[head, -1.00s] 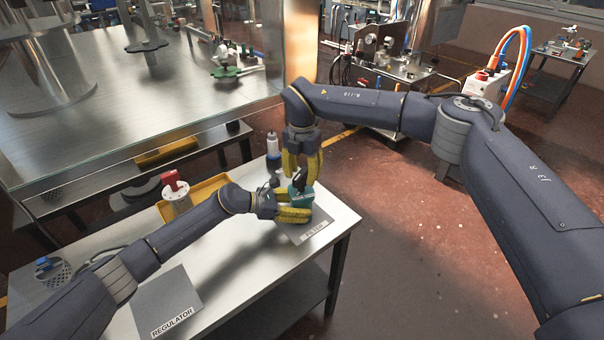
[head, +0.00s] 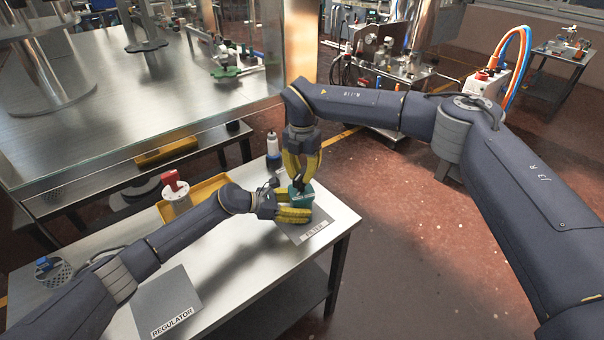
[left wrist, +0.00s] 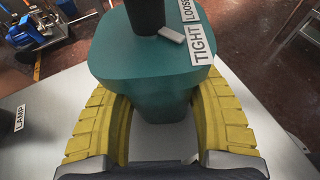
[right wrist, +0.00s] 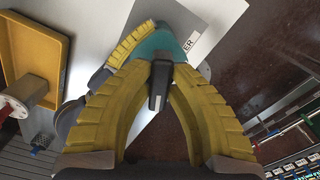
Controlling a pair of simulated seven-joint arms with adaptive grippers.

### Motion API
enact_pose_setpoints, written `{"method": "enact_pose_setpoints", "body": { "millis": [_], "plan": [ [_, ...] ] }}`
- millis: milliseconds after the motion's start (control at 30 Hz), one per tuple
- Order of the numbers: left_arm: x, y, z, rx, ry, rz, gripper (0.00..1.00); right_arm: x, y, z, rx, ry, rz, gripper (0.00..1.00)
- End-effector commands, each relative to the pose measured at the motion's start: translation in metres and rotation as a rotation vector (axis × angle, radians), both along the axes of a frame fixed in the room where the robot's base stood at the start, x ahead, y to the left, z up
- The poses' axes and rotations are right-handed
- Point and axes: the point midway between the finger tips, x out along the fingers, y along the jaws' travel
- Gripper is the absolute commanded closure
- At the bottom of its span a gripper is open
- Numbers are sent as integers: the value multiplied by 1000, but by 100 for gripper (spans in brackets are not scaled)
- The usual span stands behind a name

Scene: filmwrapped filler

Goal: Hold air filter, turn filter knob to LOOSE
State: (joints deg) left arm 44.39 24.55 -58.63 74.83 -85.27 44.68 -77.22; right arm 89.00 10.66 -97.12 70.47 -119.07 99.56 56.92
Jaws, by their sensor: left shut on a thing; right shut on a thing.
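The air filter (head: 298,189) is a teal body standing upright on the workbench. My left gripper (head: 307,214) is shut around its body from the side; the left wrist view shows both yellow fingers beside the filter (left wrist: 140,60). The dark filter knob (left wrist: 148,18) is on top, with a small grey pointer tab (left wrist: 172,34) close to the TIGHT label (left wrist: 202,42). The LOOSE label (left wrist: 188,10) lies farther along, partly cut off. My right gripper (head: 302,181) reaches down from above, shut on the knob (right wrist: 159,85), whose grip it partly hides in the head view.
A grey FILTER mat (head: 312,232) lies under the filter near the bench's right edge. A REGULATOR mat (head: 165,300) lies front left.

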Motion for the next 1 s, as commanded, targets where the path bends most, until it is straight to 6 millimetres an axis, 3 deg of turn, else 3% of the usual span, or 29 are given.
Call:
{"method": "enact_pose_setpoints", "body": {
  "millis": [267,1000],
  "plan": [
    [-1,0,-1,1,1,-1,84,1,1,0,-2,-1,179,100],
    [-1,0,-1,1,0,-2,84,0,5,0,-2,-1,882,100]
  ]
}}
